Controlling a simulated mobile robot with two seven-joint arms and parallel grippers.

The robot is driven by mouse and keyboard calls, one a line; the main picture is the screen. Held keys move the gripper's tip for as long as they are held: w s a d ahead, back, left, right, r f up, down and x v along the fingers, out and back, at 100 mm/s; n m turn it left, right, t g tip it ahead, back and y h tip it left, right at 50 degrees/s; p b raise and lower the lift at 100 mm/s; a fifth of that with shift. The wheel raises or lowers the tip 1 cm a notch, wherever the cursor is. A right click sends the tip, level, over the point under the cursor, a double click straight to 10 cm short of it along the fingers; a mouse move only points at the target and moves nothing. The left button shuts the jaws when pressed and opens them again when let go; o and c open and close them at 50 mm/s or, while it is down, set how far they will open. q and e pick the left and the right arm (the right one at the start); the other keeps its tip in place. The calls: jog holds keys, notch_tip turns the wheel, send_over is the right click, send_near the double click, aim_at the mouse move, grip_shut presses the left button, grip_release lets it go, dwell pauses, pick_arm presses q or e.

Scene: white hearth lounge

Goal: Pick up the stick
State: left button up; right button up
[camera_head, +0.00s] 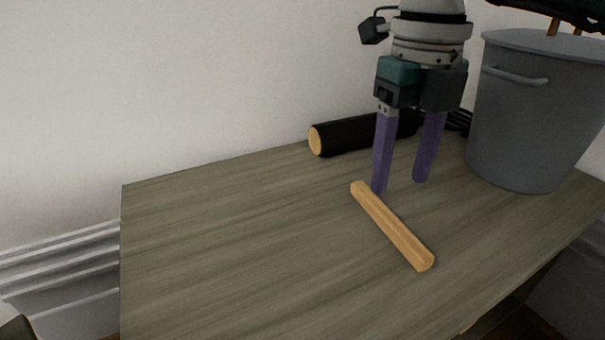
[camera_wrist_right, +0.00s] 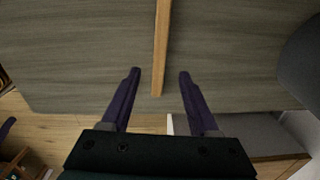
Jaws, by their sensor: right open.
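The stick (camera_head: 392,226) is a light wooden square bar lying flat on the grey-brown wooden table (camera_head: 230,250). My right gripper (camera_head: 401,187) is open and empty, pointing down with two purple fingers, just behind the stick's far end in the head view. In the right wrist view the stick (camera_wrist_right: 161,50) runs down from the top edge, and its near end lies between the lines of the open fingers (camera_wrist_right: 158,75). I cannot tell how high the fingertips are above the table. My left gripper is not in view.
A grey bucket (camera_head: 535,115) with a handle stands at the table's right. A black cylinder with a wooden end (camera_head: 350,134) lies at the back near the white wall, partly hidden behind my gripper. The left part of the table is clear.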

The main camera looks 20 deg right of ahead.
aim_at(392, 218)
notch_tip(392, 218, down, 7)
jog(key=b, duration=0.5)
jog(key=shift+s, duration=0.1)
jog(key=shift+r, duration=0.1)
grip_shut()
